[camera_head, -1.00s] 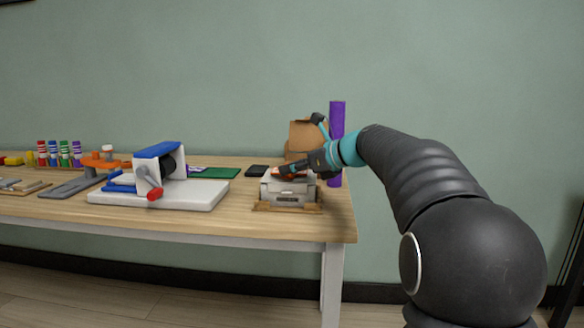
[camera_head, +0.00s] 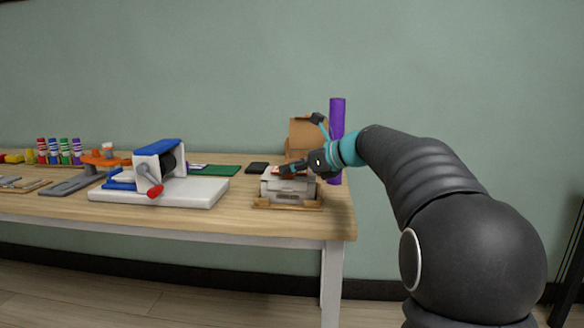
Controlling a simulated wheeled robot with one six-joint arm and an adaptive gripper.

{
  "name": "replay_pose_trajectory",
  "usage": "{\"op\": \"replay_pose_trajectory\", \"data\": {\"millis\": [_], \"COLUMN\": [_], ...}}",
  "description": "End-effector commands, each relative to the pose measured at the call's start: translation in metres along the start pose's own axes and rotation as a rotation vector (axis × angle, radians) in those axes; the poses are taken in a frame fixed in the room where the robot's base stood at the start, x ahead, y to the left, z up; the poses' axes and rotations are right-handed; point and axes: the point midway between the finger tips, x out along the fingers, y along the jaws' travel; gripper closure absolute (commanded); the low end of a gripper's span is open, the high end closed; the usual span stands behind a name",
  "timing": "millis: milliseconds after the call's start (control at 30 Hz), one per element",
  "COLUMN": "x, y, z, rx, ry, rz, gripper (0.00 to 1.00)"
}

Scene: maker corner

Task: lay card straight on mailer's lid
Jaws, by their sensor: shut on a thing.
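My gripper (camera_head: 293,170) is at the right end of the table, shut on the card, right over a small white-grey box (camera_head: 287,187), which I take to be the mailer. Only a small pale and reddish bit of the card (camera_head: 279,171) shows by the fingertips, at the level of the box's top. The dark fingers hide most of it. I cannot tell whether the card touches the lid or how straight it lies. The box sits on a wooden tray (camera_head: 287,205).
A brown cardboard item (camera_head: 307,134) and a tall purple roll (camera_head: 337,120) stand close behind my gripper. A white-and-blue machine with a red-knobbed crank (camera_head: 158,165) stands to the left. A black flat item (camera_head: 257,168) and green mat (camera_head: 216,171) lie behind. Bare wood lies between machine and tray.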

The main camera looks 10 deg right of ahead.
Motion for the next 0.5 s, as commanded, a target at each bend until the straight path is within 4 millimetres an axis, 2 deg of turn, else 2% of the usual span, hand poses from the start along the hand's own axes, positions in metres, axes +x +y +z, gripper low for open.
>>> {"op": "replay_pose_trajectory", "data": {"millis": [333,367,433,467,500], "x": [0.0017,0.0016,0.0016,0.0016,0.0016], "y": [0.0,0.0,0.0,0.0,0.0], "z": [-0.0043,-0.0039,-0.0038,-0.0038,-0.0039], "rx": [0.001,0.0,0.0,0.0,0.0], "ry": [0.0,0.0,0.0,0.0,0.0], "rz": [0.0,0.0,0.0,0.0,0.0], "gripper": [1.0,0.72,0.54,0.5,0.5]}}
